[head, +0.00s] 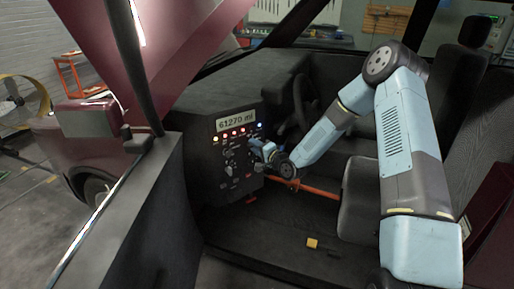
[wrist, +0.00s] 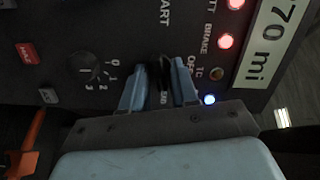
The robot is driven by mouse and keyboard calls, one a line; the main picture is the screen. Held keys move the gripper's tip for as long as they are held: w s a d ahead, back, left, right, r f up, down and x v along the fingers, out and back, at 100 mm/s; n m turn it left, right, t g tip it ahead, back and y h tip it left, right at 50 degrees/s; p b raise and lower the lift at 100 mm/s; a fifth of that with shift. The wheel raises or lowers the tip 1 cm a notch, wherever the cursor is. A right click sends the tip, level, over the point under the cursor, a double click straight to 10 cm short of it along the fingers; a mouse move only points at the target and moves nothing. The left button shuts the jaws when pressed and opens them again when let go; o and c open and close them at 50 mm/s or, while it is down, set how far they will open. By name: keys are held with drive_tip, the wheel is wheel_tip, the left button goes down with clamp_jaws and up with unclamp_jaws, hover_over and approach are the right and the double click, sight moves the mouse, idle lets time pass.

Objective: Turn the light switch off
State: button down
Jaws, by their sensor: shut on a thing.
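The black control panel (head: 228,160) in the car's dashboard carries lamps, switches and knobs. My gripper (head: 257,150) reaches its right side in the head view. In the wrist view my gripper's two pale blue fingers (wrist: 159,78) are shut on a small black switch (wrist: 161,70), which stands between them against the panel. The fingers hide much of the switch and part of its label, so its position cannot be read. I cannot tell for certain that it is the light switch. A blue lamp (wrist: 209,99) beside the fingers is lit.
A rotary knob (wrist: 86,66) marked with numbers and a red button (wrist: 27,53) sit close by on the panel. The display (head: 236,121) reads 61270 mi. The steering wheel (head: 304,98) is behind my gripper. A yellow block (head: 312,243) lies on the car floor.

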drive_tip(key=shift+s+a+n+h, duration=0.1)
drive_tip(key=shift+n+h, duration=0.3)
drive_tip(key=shift+n, duration=1.95)
drive_tip(key=shift+w+a+n+h, duration=0.1)
drive_tip(key=shift+n+h, duration=0.3)
drive_tip(key=shift+n, duration=1.9)
drive_tip(key=shift+s+a+n+h, duration=0.1)
drive_tip(key=shift+n+h, duration=0.3)
drive_tip(key=shift+n, duration=1.95)
drive_tip(key=c, duration=1.2)
unclamp_jaws()
drive_tip(key=shift+o, duration=0.2)
drive_tip(key=v, duration=1.3)
drive_tip(key=shift+s+d, duration=0.2)
drive_tip(key=shift+s, duration=0.15)
